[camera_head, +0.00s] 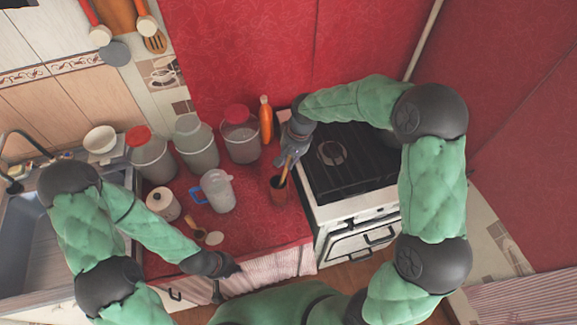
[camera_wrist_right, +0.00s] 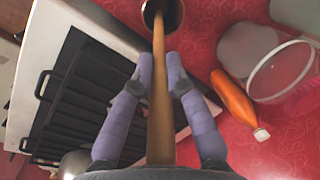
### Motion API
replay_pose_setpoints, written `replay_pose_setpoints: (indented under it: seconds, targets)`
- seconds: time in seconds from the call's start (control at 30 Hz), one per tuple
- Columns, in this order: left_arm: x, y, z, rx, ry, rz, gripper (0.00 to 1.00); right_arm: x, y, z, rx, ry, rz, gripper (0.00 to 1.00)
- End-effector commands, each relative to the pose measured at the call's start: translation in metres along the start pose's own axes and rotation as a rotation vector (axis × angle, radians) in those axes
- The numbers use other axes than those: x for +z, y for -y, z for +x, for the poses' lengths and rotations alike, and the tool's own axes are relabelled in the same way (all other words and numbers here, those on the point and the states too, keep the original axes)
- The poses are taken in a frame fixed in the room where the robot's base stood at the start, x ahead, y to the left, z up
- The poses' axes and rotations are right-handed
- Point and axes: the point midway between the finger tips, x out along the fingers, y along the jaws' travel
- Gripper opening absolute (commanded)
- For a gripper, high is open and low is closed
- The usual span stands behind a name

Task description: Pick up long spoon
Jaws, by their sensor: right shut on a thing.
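The long wooden spoon (camera_wrist_right: 159,85) runs between the purple fingers of my right gripper (camera_wrist_right: 160,75) in the wrist view. In the head view my right gripper (camera_head: 291,152) is above the brown cup (camera_head: 279,193), shut on the spoon's handle (camera_head: 286,169). The spoon's lower end is inside the cup, whose dark rim (camera_wrist_right: 178,12) also shows at the top of the wrist view. My left gripper (camera_head: 231,270) is over the front edge of the red counter; its fingers are too small and dark to read.
A black-topped stove (camera_head: 345,180) stands right of the cup. An orange bottle (camera_head: 266,120) and several lidded containers, one a red-lidded jar (camera_head: 240,140), stand behind. A jug with a blue handle (camera_head: 218,190) is left of the cup. Bare red counter (camera_head: 250,225) lies in front.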

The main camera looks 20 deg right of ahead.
Motion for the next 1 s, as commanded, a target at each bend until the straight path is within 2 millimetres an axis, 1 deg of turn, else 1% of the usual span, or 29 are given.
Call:
replay_pose_setpoints:
  seconds: [0.03,0.2,0.3,0.5,0.7,1.0]
  targets:
    - [0.0,-0.001,-0.003,0.0,0.0,0.0,0.0,-0.001,0.004,-0.017,-0.003,-0.006,-0.001,0.0]
    - [0.0,-0.003,-0.007,0.0,0.0,0.0,0.0,-0.001,0.013,-0.06,-0.002,-0.006,-0.001,0.0]
    - [0.0,-0.004,-0.01,0.0,0.0,0.0,0.0,-0.001,0.017,-0.083,-0.002,-0.006,0.0,0.0]
    - [0.001,-0.005,-0.013,0.0,0.0,0.0,0.0,-0.001,0.024,-0.118,-0.002,-0.003,0.0,0.0]
    - [0.001,-0.005,-0.015,0.0,0.0,0.0,0.0,0.0,0.027,-0.134,-0.001,-0.001,0.001,0.0]
    - [0.001,-0.005,-0.015,0.0,0.0,0.0,0.0,0.0,0.027,-0.137,-0.001,0.0,0.001,0.0]
